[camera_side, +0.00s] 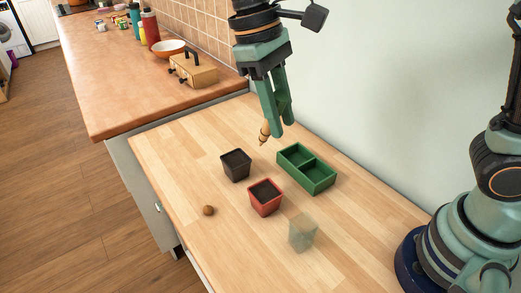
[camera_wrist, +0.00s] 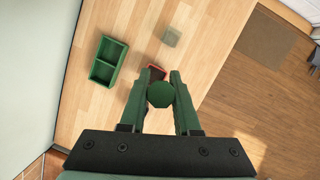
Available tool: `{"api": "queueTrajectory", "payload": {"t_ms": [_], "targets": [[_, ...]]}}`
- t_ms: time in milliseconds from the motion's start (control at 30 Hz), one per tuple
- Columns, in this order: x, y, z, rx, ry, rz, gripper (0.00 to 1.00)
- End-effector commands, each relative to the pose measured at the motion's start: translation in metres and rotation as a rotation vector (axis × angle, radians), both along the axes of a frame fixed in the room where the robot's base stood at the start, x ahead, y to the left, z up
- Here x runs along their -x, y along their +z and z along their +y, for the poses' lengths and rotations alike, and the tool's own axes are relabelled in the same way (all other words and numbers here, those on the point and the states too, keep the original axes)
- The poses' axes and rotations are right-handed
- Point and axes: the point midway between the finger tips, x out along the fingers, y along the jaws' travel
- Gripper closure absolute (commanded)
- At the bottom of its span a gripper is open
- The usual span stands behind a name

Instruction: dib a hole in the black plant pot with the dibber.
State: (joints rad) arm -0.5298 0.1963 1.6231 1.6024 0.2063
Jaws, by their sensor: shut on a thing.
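The black plant pot (camera_side: 236,165) stands upright on the wooden worktop, filled with dark soil. My gripper (camera_side: 280,126) is shut on the dibber (camera_side: 264,132), whose tan, pointed end hangs down beside the fingers. The dibber's tip is in the air, above and to the right of the black pot in the side view, apart from it. In the wrist view a round green end (camera_wrist: 160,94) sits between the fingers and seems to be the dibber's top. The black pot is mostly or wholly hidden there behind my gripper.
A red pot of soil (camera_side: 265,197) stands near the black pot. A green two-compartment tray (camera_side: 318,187) is to the right. A translucent block (camera_side: 302,232) and a small brown ball (camera_side: 208,210) are nearer the front. The worktop's left part is clear.

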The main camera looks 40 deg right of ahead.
Motion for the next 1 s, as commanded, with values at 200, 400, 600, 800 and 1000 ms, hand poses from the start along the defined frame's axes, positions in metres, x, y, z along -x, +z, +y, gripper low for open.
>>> {"api": "queueTrajectory", "payload": {"t_ms": [200, 400, 600, 800, 1000], "targets": [[-0.06, -0.022, -0.003, -0.016, 0.01, 0.027, 1.0], [-0.105, -0.048, -0.014, -0.034, 0.021, 0.046, 1.0], [-0.132, -0.068, -0.025, -0.048, 0.031, 0.058, 1.0], [-0.141, -0.077, -0.028, -0.054, 0.036, 0.06, 1.0], [-0.14, -0.091, -0.029, -0.053, 0.036, 0.063, 1.0]]}}
